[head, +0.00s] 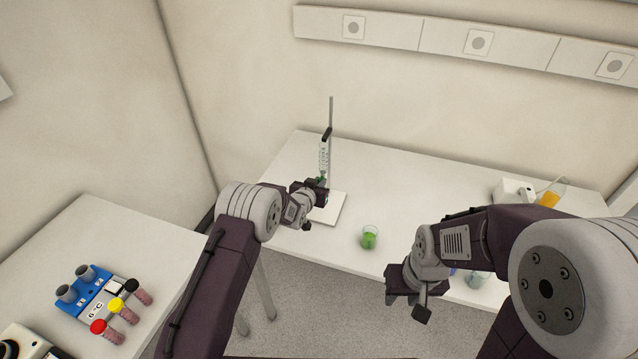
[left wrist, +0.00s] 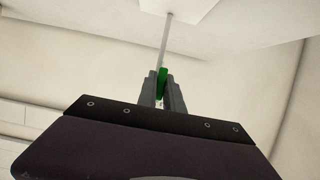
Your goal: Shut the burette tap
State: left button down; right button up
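The burette (head: 324,157) is a clear upright tube clamped to a thin metal stand (head: 331,130) with a white base (head: 329,207) on the far table. Its green tap (left wrist: 162,83) shows in the left wrist view between my left gripper's fingers. The left gripper (left wrist: 163,88) has both grey fingers close against the tap's sides, so it looks shut on it. In the head view the left gripper (head: 322,183) is beside the lower burette and hides part of the tap. My right gripper (head: 408,298) hangs near the table's front edge, apart from the burette; its fingers do not show clearly.
A beaker of green liquid (head: 369,238) stands on the far table (head: 400,178), right of the stand. A white device (head: 513,191) and an orange-filled flask (head: 551,193) are at the right. A blue rack (head: 92,291) with colored-capped tubes sits on the left table.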

pick_arm(q)
jog(key=shift+f+b, duration=0.1)
jog(key=shift+b, duration=0.2)
jog(key=shift+n+h+b, duration=0.3)
jog(key=shift+n+b, duration=0.1)
jog(key=shift+b, duration=0.05)
jog(key=c, duration=1.5)
grip_release()
jog(key=shift+s+r, duration=0.1)
jog(key=shift+r, duration=0.1)
